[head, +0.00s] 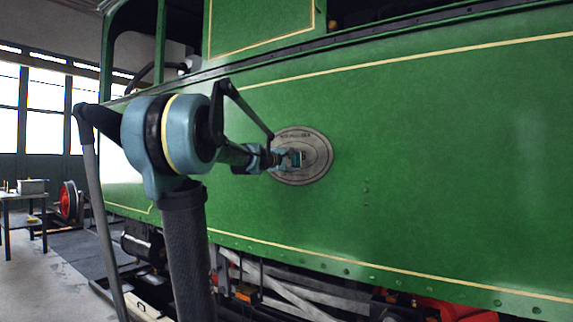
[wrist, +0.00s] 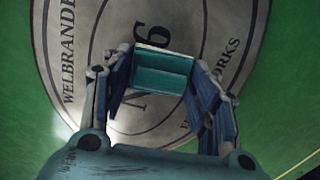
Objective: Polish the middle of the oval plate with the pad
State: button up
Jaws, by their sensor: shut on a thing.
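The oval plate (head: 317,154) is grey with raised lettering and is fixed to the green side of the tram. In the wrist view the plate (wrist: 225,50) fills the upper middle, with words around its rim and a number in its middle. My gripper (head: 289,159) is in front of the plate's left and middle part. In the wrist view my gripper (wrist: 160,85) is shut on a teal block-shaped pad (wrist: 152,73). The pad covers part of the plate's middle lettering. I cannot tell whether the pad touches the plate.
The green tram side (head: 430,130) is broad and flat, with cream lines and small rivets. Red and grey parts (head: 440,305) lie beneath its lower edge. A small table (head: 22,200) with a box (head: 31,186) stands far left, beside a red wheel (head: 68,201).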

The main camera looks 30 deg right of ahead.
aim_at(288, 160)
jog(key=shift+s+d, duration=0.25)
jog(key=shift+s, duration=0.4)
jog(key=shift+s+d, duration=0.25)
jog(key=shift+s, duration=0.35)
jog(key=shift+s+d, duration=0.25)
jog(key=shift+s, duration=0.4)
jog(key=shift+s, duration=0.1)
jog(key=shift+s+d, duration=0.4)
jog(key=shift+s, duration=0.35)
jog(key=shift+s+d, duration=0.35)
jog(key=shift+s, duration=0.4)
jog(key=shift+w, duration=0.1)
jog(key=shift+w+a, duration=0.45)
jog(key=shift+w, duration=0.35)
jog(key=shift+w+a, duration=0.4)
jog(key=shift+w, duration=0.35)
jog(key=shift+w+a, duration=0.5)
jog(key=shift+w, duration=0.8)
jog(key=shift+w+a, duration=0.5)
jog(key=shift+w, duration=0.85)
jog(key=shift+w+a, duration=0.5)
jog(key=shift+w, duration=0.8)
jog(key=shift+w+a+r, duration=0.1)
jog(key=shift+w+a, duration=0.1)
jog(key=shift+w, duration=0.3)
jog(key=shift+w+a+r, duration=0.1)
jog(key=shift+w+a, duration=0.1)
jog(key=shift+w, duration=0.3)
